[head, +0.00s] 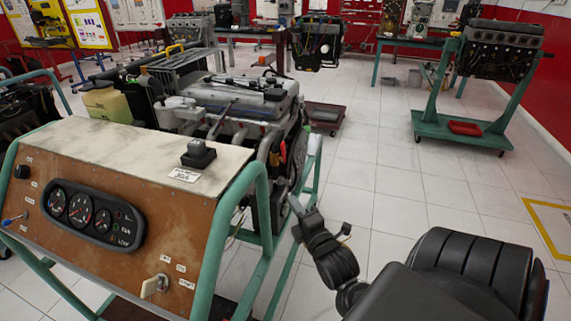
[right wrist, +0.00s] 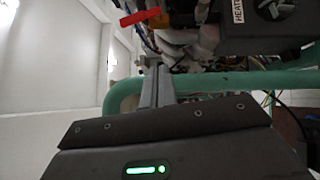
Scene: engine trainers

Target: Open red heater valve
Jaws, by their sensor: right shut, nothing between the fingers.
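The red valve lever (head: 283,150) is a small red piece on the right side of the engine, above the green frame rail. In the right wrist view the red lever (right wrist: 140,17) sticks out to the left from an orange part near the top edge. My right gripper (head: 294,204) is shut and empty, below and slightly right of the lever in the head view, close to the green frame. My left gripper is out of view.
The engine trainer's brown gauge panel (head: 100,215) fills the left front. A box with a HEATER label (right wrist: 237,12) sits right of the lever. White tiled floor (head: 370,180) is open to the right.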

